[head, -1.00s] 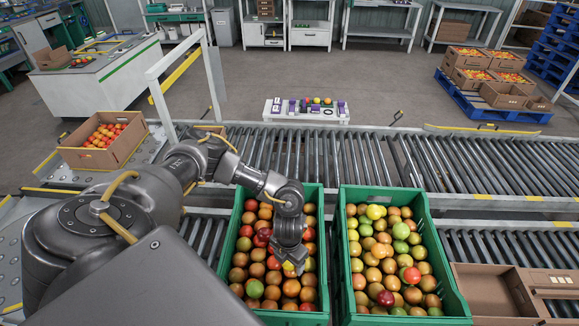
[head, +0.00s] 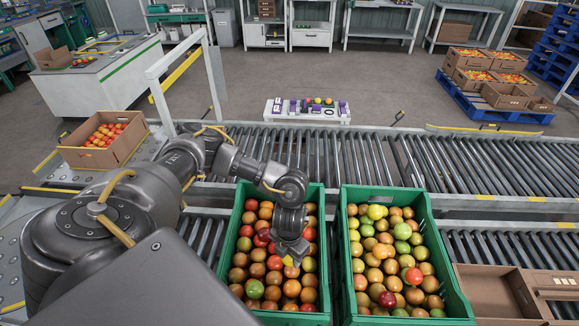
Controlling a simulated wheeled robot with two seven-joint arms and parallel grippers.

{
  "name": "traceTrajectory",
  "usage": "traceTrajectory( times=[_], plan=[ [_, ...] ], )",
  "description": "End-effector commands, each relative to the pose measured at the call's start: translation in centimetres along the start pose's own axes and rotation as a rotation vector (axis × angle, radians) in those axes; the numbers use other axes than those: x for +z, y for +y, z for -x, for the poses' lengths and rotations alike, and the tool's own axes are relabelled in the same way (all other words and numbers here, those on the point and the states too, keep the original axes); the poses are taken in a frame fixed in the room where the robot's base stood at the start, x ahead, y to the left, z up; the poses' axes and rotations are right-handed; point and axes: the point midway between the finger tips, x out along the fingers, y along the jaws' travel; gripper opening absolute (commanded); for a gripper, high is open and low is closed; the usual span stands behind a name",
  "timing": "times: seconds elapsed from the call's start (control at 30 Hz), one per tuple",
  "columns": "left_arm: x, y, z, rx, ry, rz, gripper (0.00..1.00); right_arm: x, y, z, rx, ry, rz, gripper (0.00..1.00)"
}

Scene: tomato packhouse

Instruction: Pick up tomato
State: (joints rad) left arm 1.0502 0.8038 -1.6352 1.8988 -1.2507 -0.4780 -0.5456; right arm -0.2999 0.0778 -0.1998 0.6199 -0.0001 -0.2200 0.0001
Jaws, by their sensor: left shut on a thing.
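My left gripper (head: 291,260) is over the left green crate (head: 234,217), which is full of tomatoes in brownish orange, red and green. The gripper points down and is shut on a tomato (head: 289,262), of which only a small yellowish part shows at the fingertips. My gripper hides most of it. I cannot tell how far it is above the other tomatoes. A second green crate (head: 434,222) to the right holds more tomatoes in orange, yellow, green and dark red. My right gripper is not in view.
Roller conveyors (head: 460,165) run behind and beside the crates. A cardboard box of tomatoes (head: 126,150) stands at the left, and an empty cardboard box (head: 488,292) at the lower right. A white rack with coloured items (head: 306,113) stands beyond the conveyor.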

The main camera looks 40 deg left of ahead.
Motion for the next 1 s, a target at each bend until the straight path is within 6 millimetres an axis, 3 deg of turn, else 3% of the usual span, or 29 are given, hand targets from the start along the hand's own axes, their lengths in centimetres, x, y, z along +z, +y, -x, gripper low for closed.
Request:
traceTrajectory(
  times=[0.27, 0.4, 0.6, 0.8, 1.0],
  plan=[
    [0.9, -5.5, 6.5, -0.003, -0.008, -0.01, 0.35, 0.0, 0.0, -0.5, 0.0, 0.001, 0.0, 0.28],
    [1.4, -8.9, 7.6, -0.001, -0.006, -0.009, 0.35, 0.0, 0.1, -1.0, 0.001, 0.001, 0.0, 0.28],
    [1.8, -12.3, 9.0, 0.0, -0.004, -0.005, 0.35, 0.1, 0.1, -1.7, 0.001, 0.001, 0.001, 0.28],
    [2.0, -13.7, 9.8, 0.0, -0.001, 0.0, 0.35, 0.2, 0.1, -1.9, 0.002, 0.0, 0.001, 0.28],
    [1.9, -13.8, 9.9, 0.0, 0.0, 0.034, 0.35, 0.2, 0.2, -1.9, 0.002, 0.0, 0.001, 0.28]
  ],
)
